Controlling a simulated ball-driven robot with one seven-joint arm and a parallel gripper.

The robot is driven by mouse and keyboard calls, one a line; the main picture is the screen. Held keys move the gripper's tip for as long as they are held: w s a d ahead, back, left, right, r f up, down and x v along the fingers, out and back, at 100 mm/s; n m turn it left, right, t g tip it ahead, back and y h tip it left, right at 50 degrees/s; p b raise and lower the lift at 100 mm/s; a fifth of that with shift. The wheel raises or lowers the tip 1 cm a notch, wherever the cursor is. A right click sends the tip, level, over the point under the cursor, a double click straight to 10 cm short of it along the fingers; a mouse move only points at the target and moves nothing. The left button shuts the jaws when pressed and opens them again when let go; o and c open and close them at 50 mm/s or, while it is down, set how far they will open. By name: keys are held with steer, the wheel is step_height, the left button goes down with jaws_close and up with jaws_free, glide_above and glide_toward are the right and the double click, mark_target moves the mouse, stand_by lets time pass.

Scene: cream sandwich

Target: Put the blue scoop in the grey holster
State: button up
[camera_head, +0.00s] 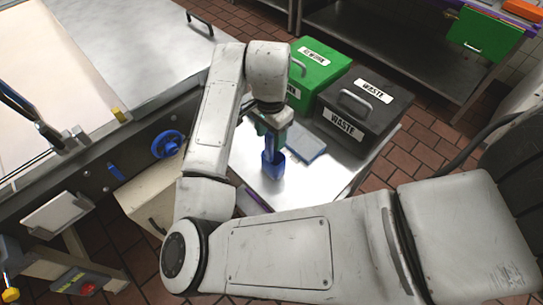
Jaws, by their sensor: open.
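The blue scoop (273,164) is on the steel table, directly below my gripper, with its blue part upright in the picture. My gripper (268,128) points down at the scoop's upper end, with green parts showing beside it. The jaws are open, but the fingertips are small and partly hidden, so I cannot tell whether they touch the scoop. I cannot make out a grey holster with certainty.
A flat blue-grey item (305,144) lies right of the scoop. Behind it stand a green lidded bin (316,66) and a black waste bin (364,105). The steel table (318,178) is bare at the front right. A machine with a blue handwheel (167,144) stands at left.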

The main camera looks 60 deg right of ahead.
mark_target(273, 154)
steer(key=shift+f, duration=1.15)
jaws_close()
